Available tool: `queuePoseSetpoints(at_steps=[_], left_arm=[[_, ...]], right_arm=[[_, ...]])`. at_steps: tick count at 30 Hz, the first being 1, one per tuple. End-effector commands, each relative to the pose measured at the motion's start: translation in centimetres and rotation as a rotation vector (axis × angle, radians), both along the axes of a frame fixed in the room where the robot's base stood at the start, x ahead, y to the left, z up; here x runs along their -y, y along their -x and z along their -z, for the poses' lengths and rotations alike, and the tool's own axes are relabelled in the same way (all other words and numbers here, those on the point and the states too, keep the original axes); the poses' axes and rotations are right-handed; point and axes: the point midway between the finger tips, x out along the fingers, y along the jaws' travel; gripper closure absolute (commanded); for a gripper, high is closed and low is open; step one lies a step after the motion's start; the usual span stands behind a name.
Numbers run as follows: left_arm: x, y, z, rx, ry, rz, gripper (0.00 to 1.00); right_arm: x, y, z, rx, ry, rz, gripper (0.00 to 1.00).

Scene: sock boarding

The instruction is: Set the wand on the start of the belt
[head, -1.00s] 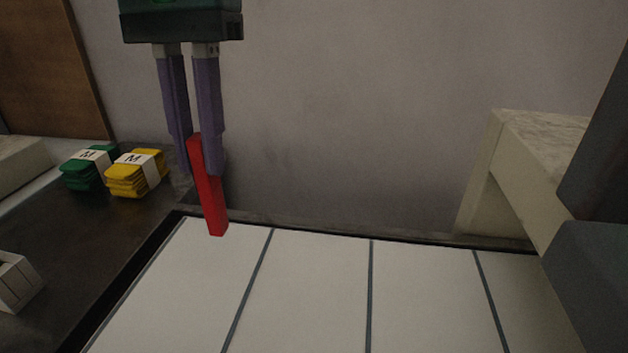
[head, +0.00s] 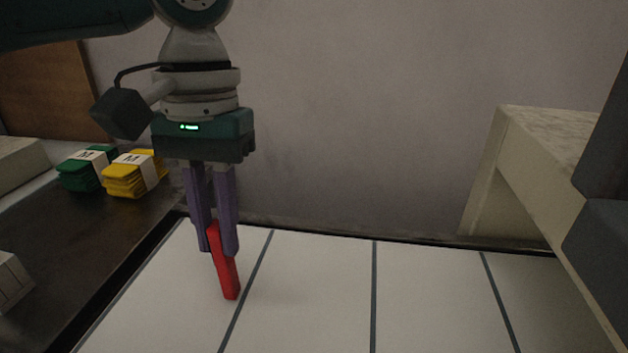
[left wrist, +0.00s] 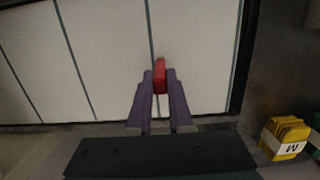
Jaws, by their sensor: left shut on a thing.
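The wand (head: 226,272) is a red bar, held upright with a slight tilt between the purple fingers of my left gripper (head: 220,245). My left gripper is shut on its upper part. In the head view the wand's lower end appears over the first white panel of the belt (head: 310,290), left of the first dark line. Whether it touches the belt I cannot tell. The left wrist view shows the wand (left wrist: 160,76) between the fingertips, over the white belt (left wrist: 105,60) near its dark edge. My right gripper is not in view.
A green banded stack (head: 82,170) and a yellow banded stack (head: 135,175) marked M lie on the dark surface left of the belt. A pale stand (head: 540,150) rises at the right. A wall runs behind the belt. The belt's visible panels are otherwise bare.

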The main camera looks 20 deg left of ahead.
Motion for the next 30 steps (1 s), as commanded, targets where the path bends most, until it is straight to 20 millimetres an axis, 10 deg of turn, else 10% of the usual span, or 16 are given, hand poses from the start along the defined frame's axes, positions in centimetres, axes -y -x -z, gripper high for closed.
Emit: queuePoseSetpoints(at_steps=[11,20,30], left_arm=[[0.0,0.0,0.2,0.0,0.0,0.0,0.51],[0.0,0.0,-0.1,0.001,0.0,0.0,0.51],[-0.1,-0.9,-7.0,0.004,0.002,0.0,0.51]], right_arm=[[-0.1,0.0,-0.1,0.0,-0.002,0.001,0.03],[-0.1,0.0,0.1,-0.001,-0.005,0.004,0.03],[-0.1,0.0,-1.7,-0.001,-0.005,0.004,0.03]])
